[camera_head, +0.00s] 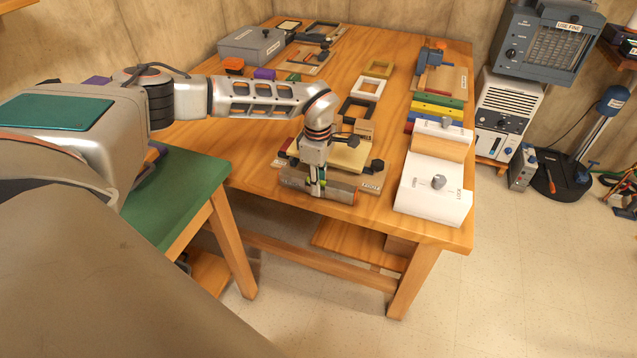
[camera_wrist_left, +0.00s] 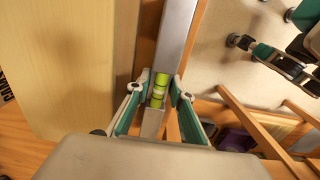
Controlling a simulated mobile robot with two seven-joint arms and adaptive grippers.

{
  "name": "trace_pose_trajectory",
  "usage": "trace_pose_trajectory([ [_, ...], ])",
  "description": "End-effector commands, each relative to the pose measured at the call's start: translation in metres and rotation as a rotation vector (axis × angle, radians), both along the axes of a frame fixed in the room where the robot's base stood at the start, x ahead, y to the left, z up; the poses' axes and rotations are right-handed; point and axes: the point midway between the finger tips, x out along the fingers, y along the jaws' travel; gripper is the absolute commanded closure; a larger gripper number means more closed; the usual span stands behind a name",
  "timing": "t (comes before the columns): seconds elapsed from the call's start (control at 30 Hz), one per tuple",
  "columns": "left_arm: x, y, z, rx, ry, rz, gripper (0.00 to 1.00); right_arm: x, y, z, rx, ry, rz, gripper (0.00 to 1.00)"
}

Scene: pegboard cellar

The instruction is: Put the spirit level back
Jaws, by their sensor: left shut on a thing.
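The spirit level is a grey bar (camera_head: 342,191) with a bright green vial (camera_wrist_left: 160,82). It lies lengthwise along the table's front edge, in front of a pale yellow block (camera_head: 345,153). In the left wrist view the bar (camera_wrist_left: 178,30) runs up from between the fingers, beside the broad pale block (camera_wrist_left: 75,60). My left gripper (camera_head: 318,187) points down and is shut on the level near the vial. Whether the bar touches anything beneath is unclear.
The wooden table (camera_head: 285,185) carries a white box with a knob (camera_head: 436,186) to the right. Black, white and yellow frames (camera_head: 368,88) lie behind the block. A green-topped table (camera_head: 180,190) stands at left. Open floor (camera_head: 480,300) lies at front right.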

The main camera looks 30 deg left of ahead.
Motion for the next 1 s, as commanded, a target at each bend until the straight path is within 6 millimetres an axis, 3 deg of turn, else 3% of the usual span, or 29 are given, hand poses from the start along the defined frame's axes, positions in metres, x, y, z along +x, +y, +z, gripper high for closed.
trace_pose_trajectory([
  [0.17, 0.0, 0.0, -0.002, 0.0, 0.0, 0.0, 1.0, 0.0, 0.0, 0.0, -0.001, 0.0, -0.001, 0.57],
  [0.2, 0.0, 0.0, -0.003, 0.0, 0.001, 0.0, 0.73, 0.0, 0.0, 0.0, -0.001, 0.0, -0.001, 0.57],
  [0.27, 0.0, 0.0, -0.003, 0.0, 0.0, 0.0, 0.62, 0.0, 0.0, 0.0, -0.001, 0.0, -0.001, 0.57],
  [0.67, 0.0, 0.0, 0.002, 0.0, -0.001, 0.0, 0.62, -0.003, 0.0, -0.001, 0.001, 0.005, -0.001, 0.57],
  [0.77, 0.001, 0.0, 0.013, 0.0, -0.003, 0.0, 0.62, -0.003, 0.0, 0.001, 0.001, 0.005, 0.0, 0.57],
  [1.0, 0.001, 0.0, 0.063, -0.001, -0.006, 0.001, 0.62, -0.004, 0.002, 0.008, 0.01, 0.004, 0.0, 0.57],
])
